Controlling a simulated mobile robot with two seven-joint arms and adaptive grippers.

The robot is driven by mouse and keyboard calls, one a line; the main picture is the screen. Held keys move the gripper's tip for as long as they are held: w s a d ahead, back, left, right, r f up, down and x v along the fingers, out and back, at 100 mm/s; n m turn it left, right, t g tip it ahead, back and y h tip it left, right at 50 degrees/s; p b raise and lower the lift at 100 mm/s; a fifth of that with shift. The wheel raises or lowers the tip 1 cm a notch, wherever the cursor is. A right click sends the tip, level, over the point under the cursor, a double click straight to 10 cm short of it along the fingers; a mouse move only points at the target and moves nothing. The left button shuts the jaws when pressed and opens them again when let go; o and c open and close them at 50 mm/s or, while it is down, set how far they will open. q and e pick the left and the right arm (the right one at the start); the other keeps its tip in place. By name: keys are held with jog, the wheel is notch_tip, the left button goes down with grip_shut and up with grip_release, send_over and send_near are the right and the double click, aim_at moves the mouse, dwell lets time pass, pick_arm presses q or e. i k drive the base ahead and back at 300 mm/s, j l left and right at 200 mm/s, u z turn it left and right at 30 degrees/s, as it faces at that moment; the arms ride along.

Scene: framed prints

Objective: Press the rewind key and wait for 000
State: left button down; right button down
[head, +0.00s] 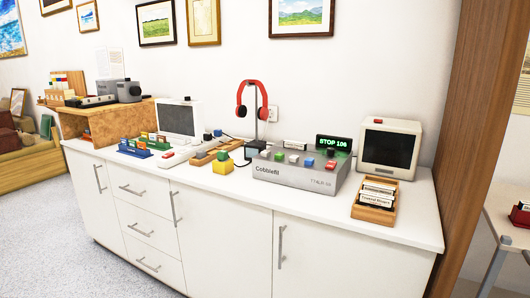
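A grey machine (290,177) marked "Cobblefil" sits on the white counter, right of the middle in the head view. A small display (333,143) at its back right reads "STOP 106" in green. Coloured keys lie along its sloped top, among them a green key (279,156), a blue key (308,162) and a red key (331,164). Labels on the keys are too small to read, so I cannot tell which is rewind. Neither of my grippers is in view.
A small monitor (388,148) and a wooden card box (375,199) stand right of the machine. Red headphones (240,98) hang on a stand behind it. Yellow blocks (223,165) and a white computer (180,120) are to the left. The counter's front strip is mostly clear.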

aim_at(265, 153)
jog(key=i+j+z, duration=0.2)
jog(key=j, duration=0.25)
jog(key=i+j+z, duration=0.2)
jog(key=j, duration=0.3)
jog(key=j+z, duration=0.2)
jog(key=j, duration=0.3)
jog(key=i+j+z, duration=0.2)
jog(key=j, duration=0.35)
